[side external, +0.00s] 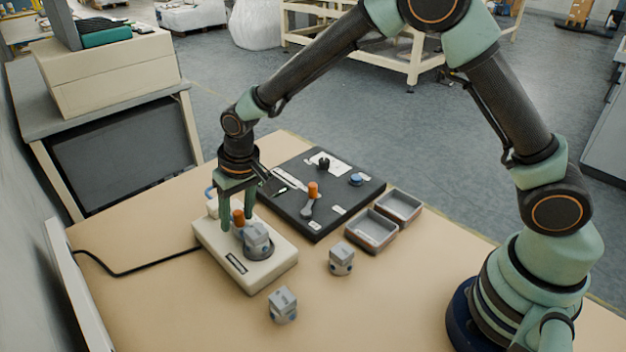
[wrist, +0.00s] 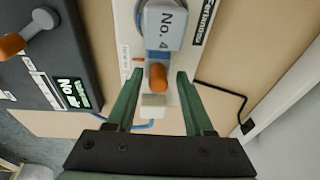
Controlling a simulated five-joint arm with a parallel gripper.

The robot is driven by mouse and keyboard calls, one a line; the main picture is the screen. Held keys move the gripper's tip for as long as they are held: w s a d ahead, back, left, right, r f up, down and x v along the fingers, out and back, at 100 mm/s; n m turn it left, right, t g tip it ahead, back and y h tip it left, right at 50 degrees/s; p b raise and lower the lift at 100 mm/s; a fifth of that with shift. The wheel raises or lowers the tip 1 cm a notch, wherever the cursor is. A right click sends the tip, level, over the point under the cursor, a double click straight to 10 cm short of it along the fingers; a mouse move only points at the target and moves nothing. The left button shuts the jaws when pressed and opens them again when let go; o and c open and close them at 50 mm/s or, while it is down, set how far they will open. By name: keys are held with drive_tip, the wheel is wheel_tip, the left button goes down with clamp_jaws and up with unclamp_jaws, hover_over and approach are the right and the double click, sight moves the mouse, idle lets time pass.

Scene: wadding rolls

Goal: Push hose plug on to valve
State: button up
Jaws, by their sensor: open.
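My gripper (side external: 237,212) points down over the cream base (side external: 276,276), open. In the wrist view its fingertips (wrist: 158,74) stand either side of an orange cylinder (wrist: 158,78), with a gap on both sides. A grey block marked No. 4 (wrist: 165,28) stands on the base, joined to the orange cylinder by a short blue-grey piece; the block also shows in the side view (side external: 257,238). A white block (wrist: 153,106) with a blue hose (wrist: 142,125) lies just beyond the orange cylinder. I cannot tell for certain which parts are the plug and the valve.
A black panel (side external: 330,225) behind carries a grey lever with an orange knob (side external: 313,189), a black knob and a blue button. Two grey trays (side external: 372,232) stand beside it. Two loose grey blocks (side external: 341,260) (side external: 283,304) stand in front. A black cable (side external: 150,268) runs left.

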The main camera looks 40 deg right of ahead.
sight(239, 212)
drive_tip(key=shift+d+r, duration=0.1)
drive_tip(key=shift+r, duration=3.4)
drive_tip(key=shift+d+r, duration=0.1)
drive_tip(key=s+d+r+t, duration=0.2)
drive_tip(key=s+d+r, duration=0.4)
drive_tip(key=d+r, duration=0.4)
drive_tip(key=s+d+r+t, duration=0.1)
drive_tip(key=s+d, duration=0.7)
drive_tip(key=s, duration=0.3)
drive_tip(key=shift+s+d+r+t+h, duration=0.15)
drive_tip(key=shift+s+d+t+h, duration=0.15)
drive_tip(key=shift+s+d+h, duration=0.1)
